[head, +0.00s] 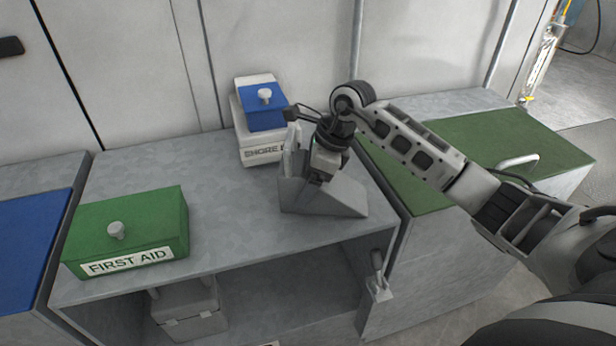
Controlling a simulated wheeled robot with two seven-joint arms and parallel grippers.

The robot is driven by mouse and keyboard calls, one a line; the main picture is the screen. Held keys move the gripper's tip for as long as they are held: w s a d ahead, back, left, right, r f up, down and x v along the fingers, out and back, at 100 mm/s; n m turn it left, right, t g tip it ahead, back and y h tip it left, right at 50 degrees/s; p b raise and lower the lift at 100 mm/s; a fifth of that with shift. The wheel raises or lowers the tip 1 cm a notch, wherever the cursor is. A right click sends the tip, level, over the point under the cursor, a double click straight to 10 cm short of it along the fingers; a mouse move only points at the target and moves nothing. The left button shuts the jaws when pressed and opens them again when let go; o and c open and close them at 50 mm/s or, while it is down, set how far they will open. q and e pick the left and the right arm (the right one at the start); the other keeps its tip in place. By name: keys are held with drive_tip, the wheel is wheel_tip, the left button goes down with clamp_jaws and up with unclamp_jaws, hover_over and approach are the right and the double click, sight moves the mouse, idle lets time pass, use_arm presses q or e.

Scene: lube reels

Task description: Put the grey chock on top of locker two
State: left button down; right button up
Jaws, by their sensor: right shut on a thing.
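The grey chock (335,198) is a wedge with a sloped side toward the right. It is at the right part of the grey locker top (235,215), on or just above the surface; I cannot tell which. My right gripper (318,172) comes down from above and is shut on the chock's upright part, hiding some of it. No number that names locker two is readable. My left gripper is not in view.
A green FIRST AID box (128,228) stands at the left of the locker top. A white box with a blue lid (262,108) stands behind the chock. A green-topped cabinet (470,150) is to the right, a blue-topped one (28,235) to the left. The open shelf below holds grey cases (188,312).

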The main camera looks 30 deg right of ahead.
drive_tip(key=o, duration=1.5)
drive_tip(key=v, duration=1.2)
drive_tip(key=shift+a+r, duration=0.1)
